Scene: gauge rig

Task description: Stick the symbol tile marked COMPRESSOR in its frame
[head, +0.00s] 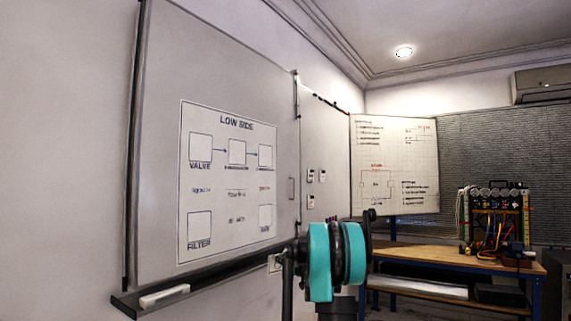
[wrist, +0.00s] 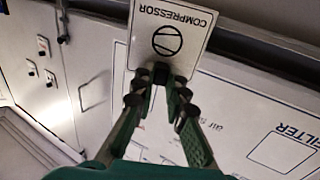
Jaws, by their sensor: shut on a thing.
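In the wrist view my gripper (wrist: 159,90) is shut on a white tile (wrist: 190,50) marked COMPRESSOR with a circle symbol. The tile appears upside down there, beyond the fingertips. In the head view a poster (head: 225,250) headed LOW SIDE hangs on the whiteboard. It has empty square frames: one above VALVE (head: 200,148), a top middle one (head: 237,152), a top right one (head: 265,155), one above FILTER (head: 199,225) and a lower right one (head: 265,217). The other frame labels are too small to read surely. The gripper and tile do not show in the head view.
The whiteboard (head: 215,60) has a dark ledge below with a white eraser (head: 164,296) on it. My teal arm joint covers part of the view right of the poster. A workbench (head: 450,258) with a gauge rig (head: 495,215) stands at the right.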

